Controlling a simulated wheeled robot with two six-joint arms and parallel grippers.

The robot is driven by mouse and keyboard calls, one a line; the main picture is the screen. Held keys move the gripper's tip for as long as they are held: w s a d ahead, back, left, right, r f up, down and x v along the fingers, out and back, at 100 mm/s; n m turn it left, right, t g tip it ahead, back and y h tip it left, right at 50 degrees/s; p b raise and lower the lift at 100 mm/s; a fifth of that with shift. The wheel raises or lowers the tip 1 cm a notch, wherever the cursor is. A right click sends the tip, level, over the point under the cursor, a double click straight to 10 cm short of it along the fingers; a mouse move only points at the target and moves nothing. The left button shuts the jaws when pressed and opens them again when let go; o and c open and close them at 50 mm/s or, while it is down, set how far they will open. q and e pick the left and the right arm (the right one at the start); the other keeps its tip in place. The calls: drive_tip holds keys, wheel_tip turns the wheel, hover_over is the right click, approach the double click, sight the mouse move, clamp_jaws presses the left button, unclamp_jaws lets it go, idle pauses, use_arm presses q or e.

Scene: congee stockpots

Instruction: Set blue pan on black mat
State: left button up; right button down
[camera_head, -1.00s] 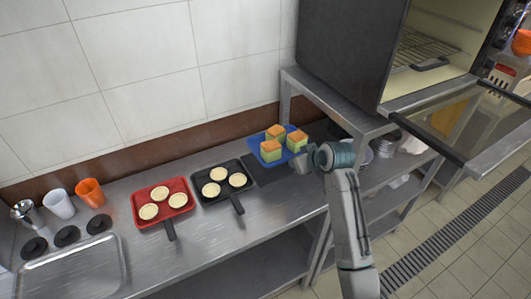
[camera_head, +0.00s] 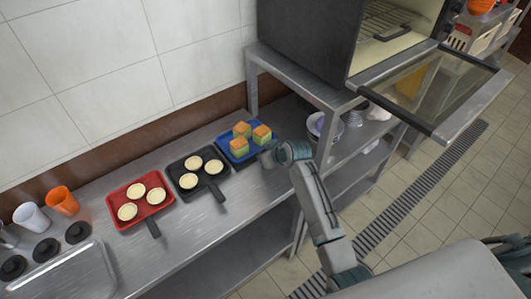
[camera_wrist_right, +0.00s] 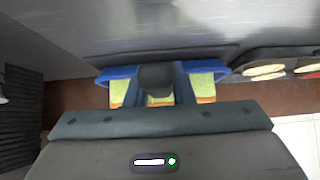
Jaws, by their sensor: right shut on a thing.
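The blue pan (camera_head: 251,149) holds three square orange-and-green cakes and sits at the right end of the counter row. My right gripper (camera_head: 268,156) is at its lower right side, shut on its handle. The wrist view shows the blue pan (camera_wrist_right: 116,73) beyond the fingers, with the dark handle (camera_wrist_right: 155,77) between them. The black mat (camera_head: 233,166) shows only as a dark strip at the pan's lower edge; the pan covers most of it. I cannot tell whether the pan touches it. My left gripper is not in view.
A black pan (camera_head: 178,170) with pale round cakes is close on the left, then a red pan (camera_head: 119,205). A metal shelf (camera_head: 317,92) bearing an open oven (camera_head: 355,62) stands close on the right. The counter front (camera_head: 245,195) is clear.

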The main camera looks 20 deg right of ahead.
drive_tip(key=c, duration=1.3)
unclamp_jaws()
drive_tip(key=shift+f, duration=0.1)
drive_tip(key=shift+o, duration=0.2)
drive_tip(key=shift+s, duration=0.1)
drive_tip(key=b+v, duration=0.2)
drive_tip(key=v, duration=1)
drive_tip(key=shift+b, duration=0.3)
drive_tip(key=shift+d, duration=0.1)
